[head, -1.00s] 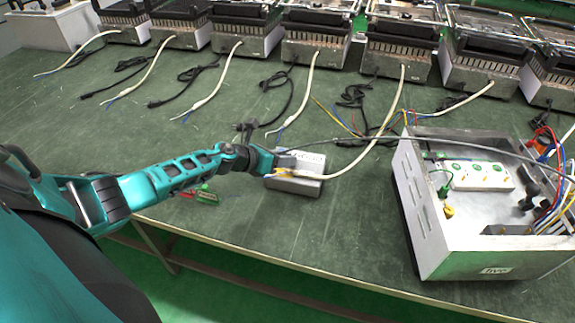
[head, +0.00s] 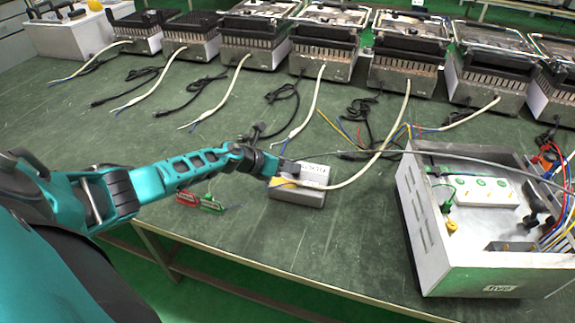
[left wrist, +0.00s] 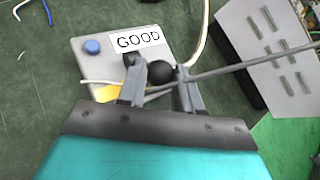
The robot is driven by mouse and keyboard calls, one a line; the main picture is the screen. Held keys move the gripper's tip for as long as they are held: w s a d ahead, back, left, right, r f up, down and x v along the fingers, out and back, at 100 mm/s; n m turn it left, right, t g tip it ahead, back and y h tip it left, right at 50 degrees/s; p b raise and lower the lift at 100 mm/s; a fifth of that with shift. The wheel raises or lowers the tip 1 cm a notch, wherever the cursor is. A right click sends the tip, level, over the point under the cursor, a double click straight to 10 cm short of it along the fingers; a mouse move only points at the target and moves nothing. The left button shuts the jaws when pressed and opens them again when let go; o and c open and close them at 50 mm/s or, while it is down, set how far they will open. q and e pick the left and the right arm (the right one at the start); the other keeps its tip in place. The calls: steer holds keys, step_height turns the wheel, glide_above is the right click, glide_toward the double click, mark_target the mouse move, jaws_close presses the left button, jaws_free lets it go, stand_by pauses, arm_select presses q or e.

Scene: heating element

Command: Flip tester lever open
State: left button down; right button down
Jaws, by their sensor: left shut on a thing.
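The tester is a small grey box (head: 298,195) on the green table, with a white label; in the left wrist view its label (left wrist: 138,40) reads GOOD beside a blue button (left wrist: 92,46). The tester's lever has a black ball knob (left wrist: 165,73), seen between my left fingers in the wrist view. My left gripper (head: 287,166) is at the tester's top and shut on the lever; the fingers hide much of it. A white cable (head: 345,182) reaches the tester. My right gripper is not in view.
An open metal appliance (head: 440,260) with wiring stands right of the tester. A grey cable (head: 400,153) crosses between them. Red (head: 187,198) and green (head: 211,204) connectors lie left of the tester. Several grills with loose cables line the back. The table's front edge is close.

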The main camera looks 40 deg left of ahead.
arm_select(q)
steer(key=shift+w+r, duration=0.3)
steer(key=shift+r, duration=0.25)
steer(key=c, duration=1.1)
jaws_free()
steer(key=shift+o, duration=0.7)
steer(key=shift+s, duration=0.15)
steer(key=shift+o, duration=1)
steer(key=shift+f, duration=0.25)
steer(key=p+v, duration=0.1)
steer(key=v, duration=1.2)
steer(key=shift+p, duration=0.4)
